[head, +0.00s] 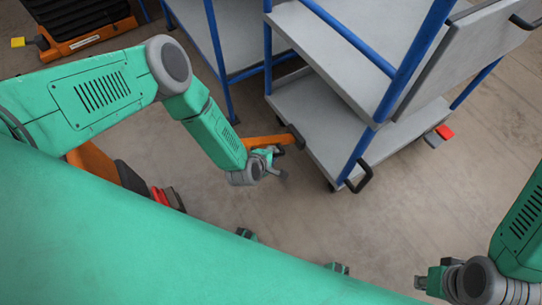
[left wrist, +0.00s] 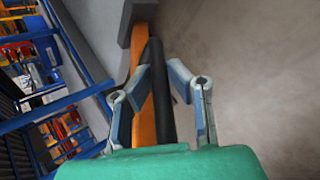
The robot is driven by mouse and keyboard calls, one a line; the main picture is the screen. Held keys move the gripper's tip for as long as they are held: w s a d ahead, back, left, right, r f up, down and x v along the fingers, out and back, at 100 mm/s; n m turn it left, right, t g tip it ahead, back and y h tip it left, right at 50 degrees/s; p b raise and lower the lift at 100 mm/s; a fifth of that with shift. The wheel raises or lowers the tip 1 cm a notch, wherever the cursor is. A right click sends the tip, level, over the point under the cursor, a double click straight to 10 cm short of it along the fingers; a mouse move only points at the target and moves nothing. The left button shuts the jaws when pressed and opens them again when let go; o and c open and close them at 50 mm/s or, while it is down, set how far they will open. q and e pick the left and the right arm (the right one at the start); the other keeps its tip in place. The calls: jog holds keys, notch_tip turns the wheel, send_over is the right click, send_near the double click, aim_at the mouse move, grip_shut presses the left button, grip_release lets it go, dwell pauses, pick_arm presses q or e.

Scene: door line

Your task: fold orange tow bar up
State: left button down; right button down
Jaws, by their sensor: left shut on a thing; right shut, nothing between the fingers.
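The orange tow bar (head: 262,141) sticks out from the low end of a grey and blue cart (head: 320,110), at a dark bracket (head: 296,136). My left gripper (head: 277,168) is at its outer end, shut on it. In the left wrist view the orange bar (left wrist: 137,62) runs up to a dark grey block, with a black round bar (left wrist: 156,85) beside it. The fingers of my left gripper (left wrist: 160,88) stand on either side of the black bar. The exact contact is hard to see. My right gripper (head: 425,283) is shut and empty at the lower right, away from the cart.
A second grey and blue cart (head: 228,40) stands behind. A black and orange unit (head: 85,25) is at the top left. A red pedal (head: 445,131) sits at the cart's right. Open floor (head: 330,225) lies in front of the cart.

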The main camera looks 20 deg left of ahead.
pick_arm(q)
jog(key=shift+w+d+r, duration=0.15)
jog(key=shift+d+r, duration=0.1)
jog(key=c, duration=1.5)
grip_release()
jog(key=shift+c, duration=0.2)
jog(key=shift+w+a+r, duration=0.1)
jog(key=v, duration=1.2)
